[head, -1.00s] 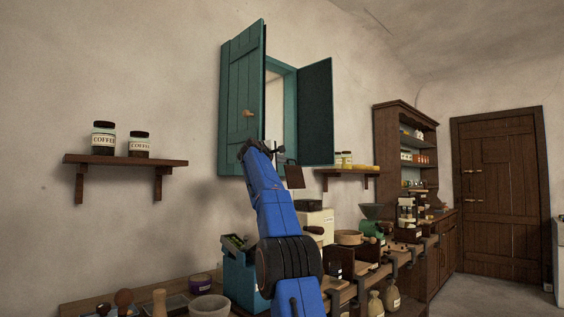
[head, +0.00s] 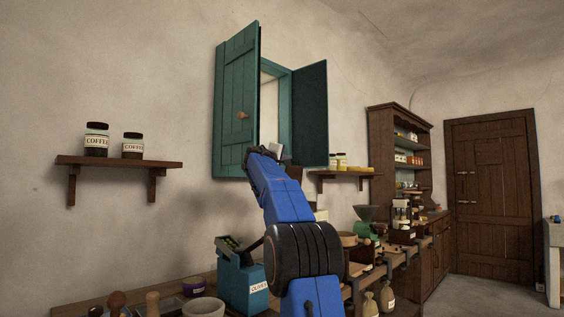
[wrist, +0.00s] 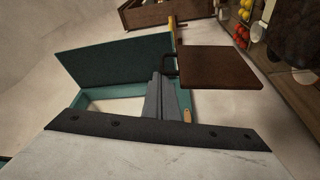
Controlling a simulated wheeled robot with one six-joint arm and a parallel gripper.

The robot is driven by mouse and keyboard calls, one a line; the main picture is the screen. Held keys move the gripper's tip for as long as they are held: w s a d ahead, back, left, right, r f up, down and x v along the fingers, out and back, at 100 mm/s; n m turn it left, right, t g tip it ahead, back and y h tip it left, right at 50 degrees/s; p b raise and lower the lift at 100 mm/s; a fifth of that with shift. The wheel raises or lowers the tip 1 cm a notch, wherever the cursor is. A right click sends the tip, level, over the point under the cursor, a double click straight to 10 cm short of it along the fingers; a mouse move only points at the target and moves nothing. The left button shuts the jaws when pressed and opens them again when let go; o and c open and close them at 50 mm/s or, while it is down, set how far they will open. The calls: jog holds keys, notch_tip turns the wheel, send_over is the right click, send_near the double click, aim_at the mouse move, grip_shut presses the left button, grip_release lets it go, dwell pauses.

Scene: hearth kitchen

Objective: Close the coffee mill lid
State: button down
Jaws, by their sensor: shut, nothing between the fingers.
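A dark brown square panel (head: 294,172), which looks like the raised mill lid, shows just right of my arm's end in the head view. In the wrist view the brown panel (wrist: 215,68) is large and lies to the right of my fingers, with a dark bracket at its left edge. A cream box (head: 321,214), probably the mill body, is mostly hidden behind my blue arm. My gripper (head: 274,152) is raised in front of the window.
The teal shutter (head: 237,105) and open window stand behind my gripper. A blue box (head: 240,285) is left of my arm. A green-bodied grinder (head: 364,230) and other goods line the counter to the right. A wall shelf (head: 345,172) holds jars.

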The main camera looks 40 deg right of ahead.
jog(key=s+d+f+m+g+h, duration=0.1)
jog(key=s+f+m+g+h, duration=0.3)
jog(key=s+f+m, duration=0.7)
jog(key=shift+s+m+g, duration=0.7)
jog(key=shift+s+m, duration=0.25)
jog(key=shift+m, duration=2.05)
jog(key=shift+f, duration=0.1)
